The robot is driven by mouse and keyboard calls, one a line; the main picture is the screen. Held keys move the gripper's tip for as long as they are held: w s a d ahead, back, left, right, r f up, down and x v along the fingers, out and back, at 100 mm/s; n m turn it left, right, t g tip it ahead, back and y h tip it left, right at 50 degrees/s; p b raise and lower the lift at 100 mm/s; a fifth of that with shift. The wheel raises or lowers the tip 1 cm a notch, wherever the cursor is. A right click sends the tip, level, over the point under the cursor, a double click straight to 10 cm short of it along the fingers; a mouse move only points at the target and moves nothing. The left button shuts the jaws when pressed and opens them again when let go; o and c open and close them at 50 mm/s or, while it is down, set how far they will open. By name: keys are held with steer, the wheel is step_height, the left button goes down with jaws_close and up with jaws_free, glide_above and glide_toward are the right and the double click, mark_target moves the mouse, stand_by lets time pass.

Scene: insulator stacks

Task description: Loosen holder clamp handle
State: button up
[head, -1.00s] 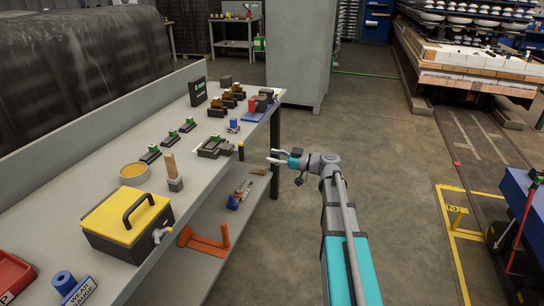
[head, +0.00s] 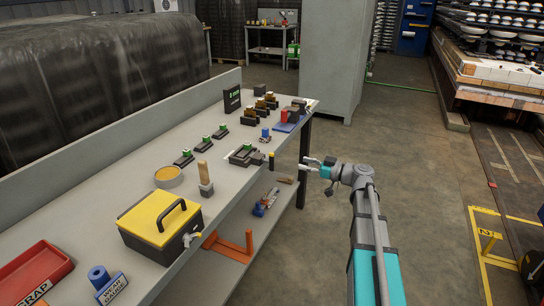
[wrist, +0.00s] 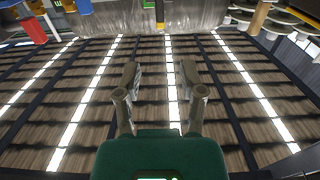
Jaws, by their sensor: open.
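A dark holder (head: 242,155) with a green part in it sits near the right edge of the grey workbench, with a dark clamp piece (head: 257,158) at its right end. Its handle is too small to make out clearly. A black post with a yellow tip (head: 271,160) stands at the bench edge beside it. My gripper (head: 307,164) is open and empty, off the bench to the right of the holder and apart from it. In the wrist view its two fingers (wrist: 161,80) are spread with nothing between them.
The grey bench (head: 215,250) also carries a yellow-lidded box (head: 158,222), a red tray (head: 30,272), a wooden-handled brush (head: 204,175) and several small green-topped blocks. An orange bracket (head: 232,246) lies on the lower shelf.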

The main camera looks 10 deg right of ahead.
mark_target(272, 155)
steer(key=x, duration=1.2)
steer(key=shift+w+a, duration=0.2)
steer(key=shift+a, duration=0.15)
jaws_close()
